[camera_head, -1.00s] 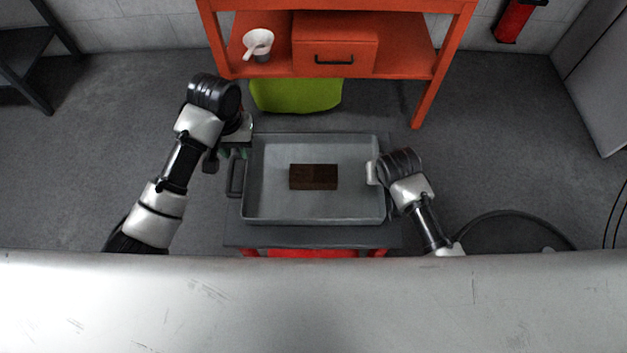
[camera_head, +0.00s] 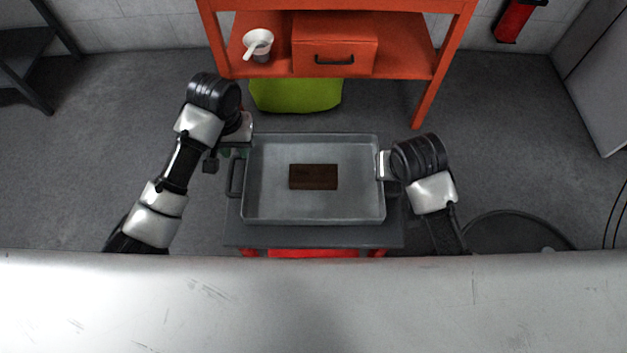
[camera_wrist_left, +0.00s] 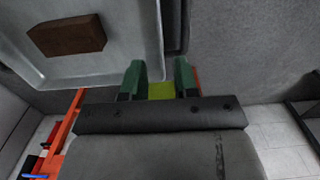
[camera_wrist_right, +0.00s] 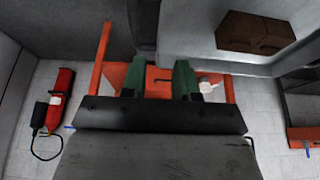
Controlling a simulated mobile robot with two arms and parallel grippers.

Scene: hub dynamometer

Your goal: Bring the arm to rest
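My left gripper (camera_head: 228,153) is at the upper left corner of a grey tray (camera_head: 312,214), close to its left handle (camera_head: 236,177). In the left wrist view its two green fingers (camera_wrist_left: 160,80) are apart with nothing between them. My right gripper (camera_head: 386,165) is by the tray's right edge, its fingers mostly hidden in the head view. In the right wrist view its green fingers (camera_wrist_right: 160,80) are apart and empty, with a dark tray handle (camera_wrist_right: 146,22) beyond them. A brown block (camera_head: 313,177) lies in the tray.
The tray sits on a dark cart top (camera_head: 300,238). Behind stands an orange shelf unit (camera_head: 425,62) with a drawer box (camera_head: 335,45) and a white cup (camera_head: 260,42). A green bin (camera_head: 297,95) is below it.

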